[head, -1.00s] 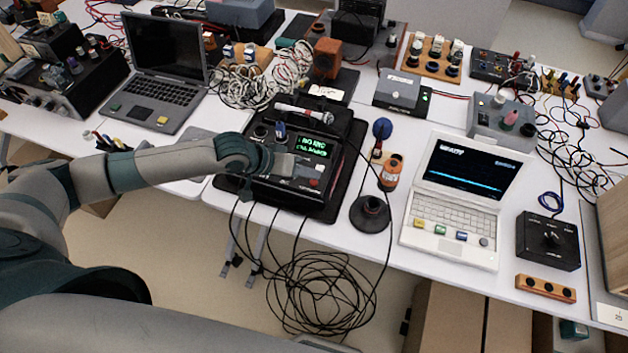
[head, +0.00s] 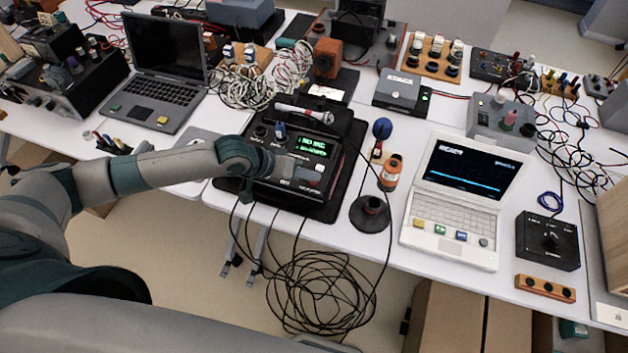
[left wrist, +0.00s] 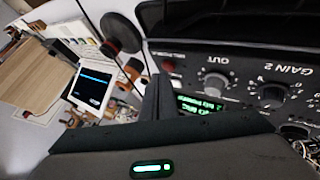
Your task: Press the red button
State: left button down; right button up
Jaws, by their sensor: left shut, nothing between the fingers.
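A black audio box (head: 262,187) with knobs and a lit green display (head: 316,146) lies on the near table edge. In the left wrist view a red button (left wrist: 171,66) sits near the panel edge, beside the OUT knob (left wrist: 214,82). My left gripper (head: 290,167) is over the box, just left of the red button in the head view. Its fingers (left wrist: 158,97) are shut and empty. I cannot tell whether they touch the panel. My right gripper is not in view.
A microphone (head: 303,115) lies behind the display. A round black stand (head: 370,213) and an orange bottle (head: 390,172) stand right of the box, then a white laptop (head: 450,243). Black cables (head: 318,290) hang off the front edge.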

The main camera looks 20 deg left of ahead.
pick_arm(q)
jog(key=shift+f, duration=0.5)
dwell(0.7)
jog(key=shift+r, duration=0.1)
jog(key=shift+r+p, duration=0.85)
jog(key=shift+p, duration=0.15)
jog(key=shift+r, duration=0.1)
notch_tip(320, 180, up, 6)
jog(key=p, duration=0.6)
dwell(2.0)
